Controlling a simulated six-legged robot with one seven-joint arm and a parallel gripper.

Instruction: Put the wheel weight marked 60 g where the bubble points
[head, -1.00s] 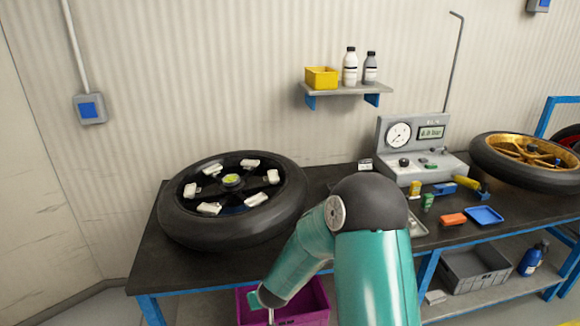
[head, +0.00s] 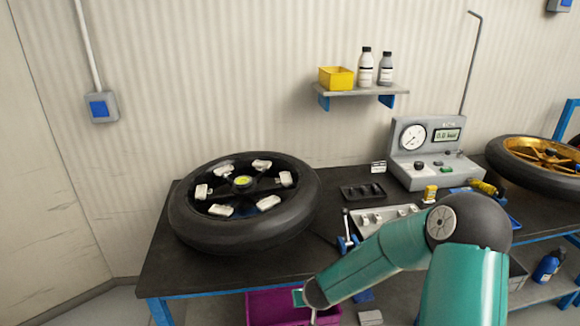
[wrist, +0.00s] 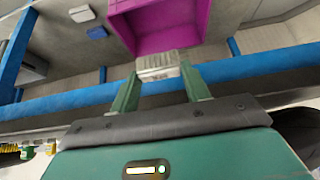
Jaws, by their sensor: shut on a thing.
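My gripper (wrist: 160,80) is shut on a small ribbed grey-white block (wrist: 157,62), which looks like a wheel weight. No marking on it is legible. In the head view my arm reaches low in front of the bench, and the fingertips are not clear there. The black-tyred wheel (head: 243,237) lies flat on the bench at the left, apart from my gripper. A yellow-green bubble level (head: 242,182) sits at its hub, with several white pads around it. The bubble's direction is too small to read.
A magenta crate (head: 265,308) stands below the bench edge, and shows near the held block in the wrist view (wrist: 160,30). A light tray (head: 400,212) and a black slotted holder (head: 362,192) lie right of the wheel. A grey gauge unit (head: 435,172) stands behind.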

